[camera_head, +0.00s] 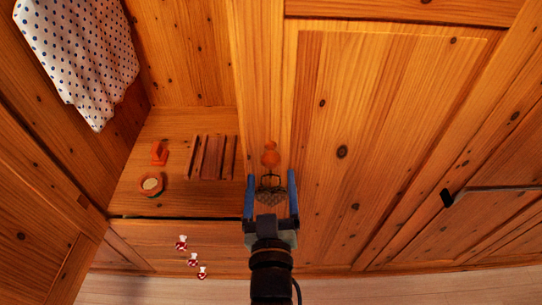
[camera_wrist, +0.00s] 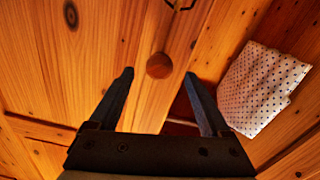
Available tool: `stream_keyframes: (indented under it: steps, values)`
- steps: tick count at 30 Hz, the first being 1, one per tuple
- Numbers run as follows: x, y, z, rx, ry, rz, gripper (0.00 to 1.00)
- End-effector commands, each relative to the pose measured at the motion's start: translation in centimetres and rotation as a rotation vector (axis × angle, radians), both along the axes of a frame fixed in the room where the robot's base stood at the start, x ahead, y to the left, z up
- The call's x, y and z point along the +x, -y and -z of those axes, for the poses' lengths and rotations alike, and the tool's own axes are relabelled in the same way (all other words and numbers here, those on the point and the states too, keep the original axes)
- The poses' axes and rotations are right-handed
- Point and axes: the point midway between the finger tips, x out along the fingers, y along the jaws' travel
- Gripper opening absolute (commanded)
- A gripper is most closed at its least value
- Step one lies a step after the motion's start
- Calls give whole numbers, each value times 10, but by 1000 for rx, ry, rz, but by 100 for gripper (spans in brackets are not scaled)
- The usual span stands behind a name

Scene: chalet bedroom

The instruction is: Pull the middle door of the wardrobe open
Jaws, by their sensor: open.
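The wooden wardrobe door (camera_head: 395,130) is a knotty orange-brown panel in the middle and right of the head view. Its round wooden knob (camera_head: 270,157) sits on the upright frame at the panel's left edge. My gripper (camera_head: 271,181) is open just below the knob in the head view, its blue fingers spread apart. In the wrist view the knob (camera_wrist: 159,66) shows between and slightly beyond the fingertips (camera_wrist: 158,76). Nothing is held, and I see no contact.
Left of the knob is an open recess with a wooden shelf (camera_head: 190,202) holding small wooden items. A white polka-dot cloth (camera_head: 85,50) hangs at upper left. Small red-and-white knobs (camera_head: 193,260) are below the shelf. A dark handle-like bar (camera_head: 490,189) projects at right.

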Motion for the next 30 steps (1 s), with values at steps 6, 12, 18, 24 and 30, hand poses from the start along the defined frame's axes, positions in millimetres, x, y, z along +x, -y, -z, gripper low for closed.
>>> stream_keyframes:
  steps: [6, 12, 18, 24, 30]
  values:
    - [37, 1, -2, 0, 2, 2, 82]
    - [56, 0, -1, -1, 1, 1, 82]
    - [62, 0, -1, -1, 0, 1, 82]
    - [62, 0, -1, 0, 0, 1, 82]
    - [61, 0, -1, 0, 0, 1, 46]
